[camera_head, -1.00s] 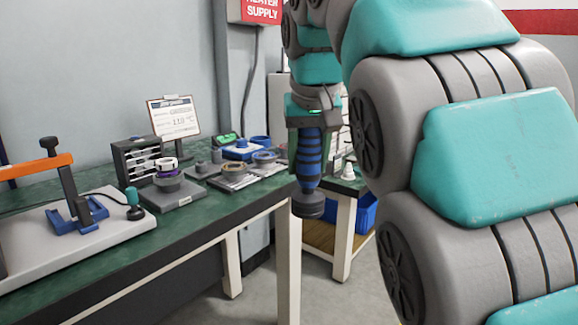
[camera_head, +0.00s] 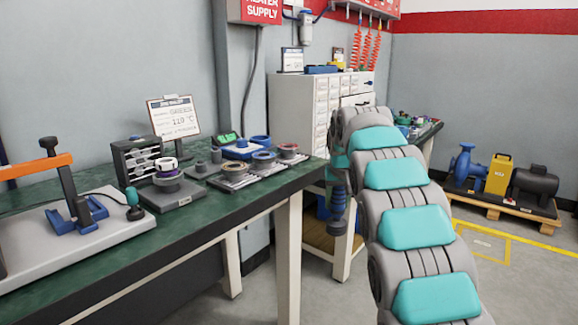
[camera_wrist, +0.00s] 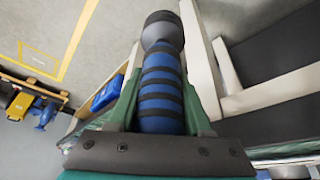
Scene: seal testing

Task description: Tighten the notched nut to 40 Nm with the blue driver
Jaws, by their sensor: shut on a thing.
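My gripper (camera_wrist: 160,108) is shut on the blue driver (camera_wrist: 161,88), a dark-banded blue handle with a grey rounded end. In the wrist view the driver sits between the green fingers, over the floor beside the bench legs. In the head view the driver (camera_head: 338,200) hangs beside the bench's right end, mostly clear of it, and my arm hides most of the gripper. I cannot pick out the notched nut for certain.
The green bench (camera_head: 225,205) carries an orange-handled fixture (camera_head: 60,162), a small drawer rack (camera_head: 137,158), a display (camera_head: 173,117) and trays with rings (camera_head: 235,176). A white drawer cabinet (camera_head: 300,105) stands behind. A pallet with a blue pump (camera_head: 467,165) is at right. Open floor lies right of my arm.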

